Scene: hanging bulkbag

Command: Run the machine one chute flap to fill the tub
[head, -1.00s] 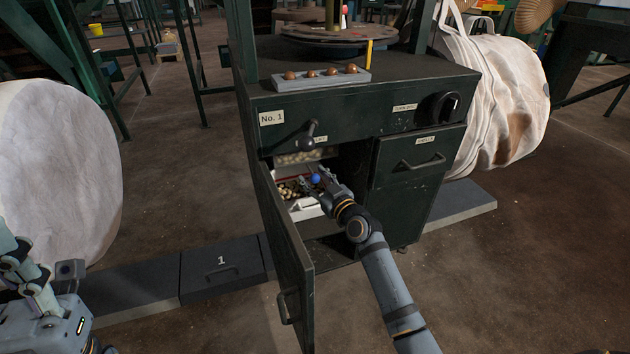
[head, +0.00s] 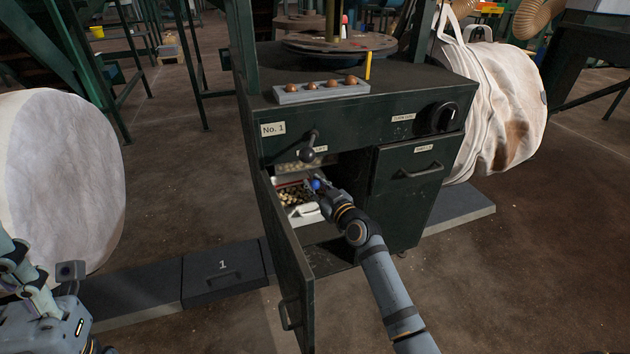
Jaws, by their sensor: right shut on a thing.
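The dark green machine labelled No. 1 (head: 273,129) stands in the middle with its left lower door (head: 290,262) swung open. A white tub (head: 306,214) holding several nut-like pieces sits inside the open compartment. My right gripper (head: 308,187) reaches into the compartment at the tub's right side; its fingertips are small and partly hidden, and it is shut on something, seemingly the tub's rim. A dark lever with a round knob (head: 308,154) is on the machine's front above the opening. I cannot make out the chute flap clearly. My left gripper (head: 72,270) is at the lower left, apart from the machine.
A grey tray (head: 322,91) with several brown balls sits on the machine top. A black dial (head: 444,117) and a closed right door (head: 410,180) are on its front. White bulk bags stand left (head: 60,180) and right (head: 500,105). A low block marked 1 (head: 222,272) lies left.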

